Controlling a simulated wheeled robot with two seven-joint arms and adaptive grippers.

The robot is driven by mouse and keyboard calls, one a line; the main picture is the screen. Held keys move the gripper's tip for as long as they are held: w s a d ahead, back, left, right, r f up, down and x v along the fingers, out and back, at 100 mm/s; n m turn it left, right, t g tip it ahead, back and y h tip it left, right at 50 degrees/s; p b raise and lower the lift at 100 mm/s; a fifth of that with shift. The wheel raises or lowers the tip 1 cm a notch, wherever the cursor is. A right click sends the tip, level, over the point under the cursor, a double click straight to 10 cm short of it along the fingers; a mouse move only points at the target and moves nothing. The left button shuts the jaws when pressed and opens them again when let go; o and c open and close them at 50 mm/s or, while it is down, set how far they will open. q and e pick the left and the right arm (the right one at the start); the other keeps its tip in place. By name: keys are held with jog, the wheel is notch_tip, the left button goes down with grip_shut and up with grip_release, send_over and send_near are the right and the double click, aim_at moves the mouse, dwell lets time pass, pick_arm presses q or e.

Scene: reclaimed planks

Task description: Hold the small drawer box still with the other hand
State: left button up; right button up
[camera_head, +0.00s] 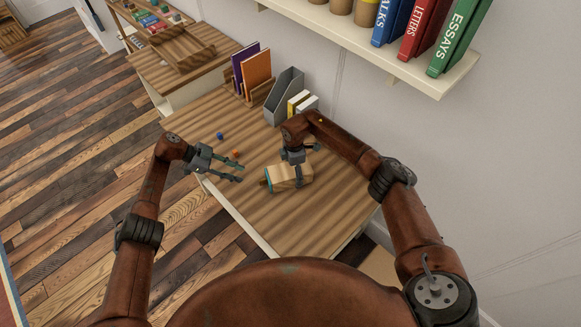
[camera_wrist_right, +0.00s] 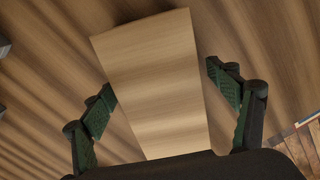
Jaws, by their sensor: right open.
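The small drawer box (camera_head: 289,177) is light wood with a teal-edged front at its left end and a small knob there. It rests on the wooden desk (camera_head: 290,221). My right gripper (camera_head: 299,173) is over the box from above, with its fingers open. In the right wrist view the box's top (camera_wrist_right: 155,80) lies between the two green-padded fingers (camera_wrist_right: 165,98); the right finger stands apart from it, and the left finger is close to its side. My left gripper (camera_head: 238,172) is open and empty, to the left of the box's front end, apart from it.
A blue small object (camera_head: 220,135) and an orange one (camera_head: 236,154) lie left on the desk. A grey file holder (camera_head: 285,94) and upright books (camera_head: 256,71) stand at the back. A shelf (camera_head: 390,62) with books overhangs the right side. The desk's front is clear.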

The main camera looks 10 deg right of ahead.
jog(key=shift+f, duration=0.7)
jog(key=shift+c, duration=0.6)
jog(key=c, duration=1.4)
